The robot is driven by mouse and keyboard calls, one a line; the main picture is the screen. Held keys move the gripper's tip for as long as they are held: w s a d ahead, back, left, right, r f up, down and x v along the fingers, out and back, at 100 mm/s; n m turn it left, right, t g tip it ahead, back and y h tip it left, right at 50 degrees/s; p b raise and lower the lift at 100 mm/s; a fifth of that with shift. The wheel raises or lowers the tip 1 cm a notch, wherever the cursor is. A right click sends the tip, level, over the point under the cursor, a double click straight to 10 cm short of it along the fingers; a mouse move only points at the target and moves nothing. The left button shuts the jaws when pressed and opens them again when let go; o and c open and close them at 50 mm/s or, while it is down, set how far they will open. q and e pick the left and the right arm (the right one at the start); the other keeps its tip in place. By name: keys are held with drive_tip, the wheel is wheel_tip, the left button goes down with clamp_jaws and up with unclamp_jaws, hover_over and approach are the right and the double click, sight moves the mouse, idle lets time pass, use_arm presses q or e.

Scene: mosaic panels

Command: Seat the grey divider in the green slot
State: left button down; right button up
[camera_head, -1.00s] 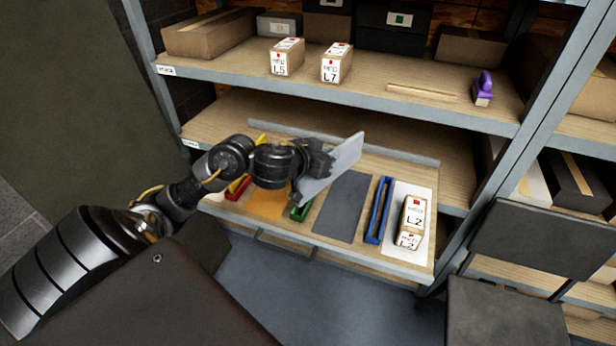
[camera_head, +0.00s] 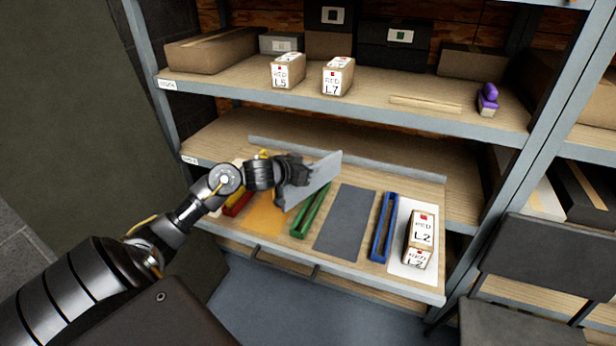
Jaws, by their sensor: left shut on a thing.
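My left gripper (camera_head: 296,172) is shut on the grey divider (camera_head: 322,176), a thin flat plate. The divider is held tilted above the pull-out shelf, over the orange panel and the far part of the green slot. The green slot (camera_head: 301,228) is a long narrow holder between the orange panel (camera_head: 262,217) and the dark grey panel (camera_head: 346,217). Its near part shows clear and empty; its far end is partly hidden behind the divider. The divider's lower edge is apart from the near part of the slot. My right gripper is not in view.
A blue slot (camera_head: 384,228) stands right of the dark grey panel. Two boxes marked L2 (camera_head: 420,228) sit on the white panel (camera_head: 398,262). A red slot (camera_head: 238,203) lies to the left. The upper shelf (camera_head: 370,104) hangs above the back of the pull-out shelf (camera_head: 432,290).

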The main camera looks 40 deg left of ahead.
sight(309, 195)
use_arm(q)
wheel_tip(309, 195, down, 3)
drive_tip(key=shift+r, duration=0.15)
drive_tip(key=shift+f, duration=0.6)
drive_tip(key=c, duration=1.4)
unclamp_jaws()
